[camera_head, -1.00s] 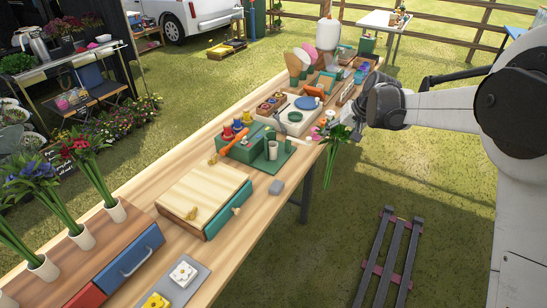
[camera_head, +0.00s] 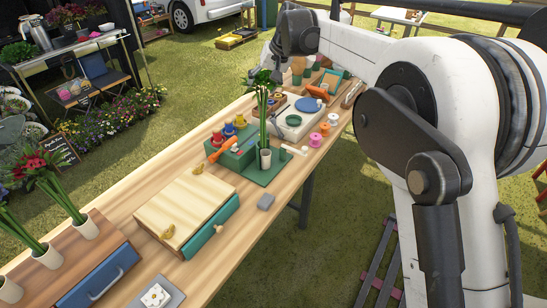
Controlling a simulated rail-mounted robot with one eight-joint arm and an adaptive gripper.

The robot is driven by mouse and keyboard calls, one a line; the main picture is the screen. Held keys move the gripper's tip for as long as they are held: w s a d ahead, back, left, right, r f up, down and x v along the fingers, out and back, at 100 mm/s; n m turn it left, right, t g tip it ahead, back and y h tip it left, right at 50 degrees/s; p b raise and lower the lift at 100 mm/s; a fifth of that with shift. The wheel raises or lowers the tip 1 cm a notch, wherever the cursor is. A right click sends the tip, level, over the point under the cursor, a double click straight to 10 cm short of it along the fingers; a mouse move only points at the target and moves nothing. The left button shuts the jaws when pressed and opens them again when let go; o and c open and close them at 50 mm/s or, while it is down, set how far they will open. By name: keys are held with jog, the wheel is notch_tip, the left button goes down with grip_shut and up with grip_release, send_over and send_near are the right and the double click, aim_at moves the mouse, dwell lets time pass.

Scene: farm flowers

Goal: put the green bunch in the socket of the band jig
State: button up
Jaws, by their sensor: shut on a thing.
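The green bunch (camera_head: 263,118) hangs upright, leafy top up and long stems down, over the green base of the band jig (camera_head: 250,172). Its stem ends are at the mouth of the pale cup-shaped socket (camera_head: 265,160); I cannot tell whether they are inside it or just above or behind it. My gripper (camera_head: 270,78) is at the leafy top of the bunch and shut on it. Leaves and the dark wrist hide the fingertips.
A green block with coloured spools (camera_head: 228,130) and an orange tool (camera_head: 221,151) stand left of the socket. A wooden box with a teal drawer (camera_head: 188,212) lies nearer. A white-topped device (camera_head: 293,124) stands behind. A grey block (camera_head: 266,201) sits near the table edge.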

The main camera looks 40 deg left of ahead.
jog(key=f, duration=0.5)
jog(key=shift+w+f+p, duration=0.2)
jog(key=shift+w+p, duration=0.05)
jog(key=shift+p, duration=0.1)
jog(key=shift+f+p, duration=0.3)
jog(key=shift+f, duration=1.95)
jog(key=shift+f, duration=0.2)
jog(key=o, duration=1.6)
jog(key=shift+r, duration=0.1)
jog(key=b, duration=0.1)
send_near(264, 111)
jog(key=shift+w+d+r, duration=0.15)
jog(key=shift+w+r, duration=0.35)
jog(key=shift+r, duration=0.15)
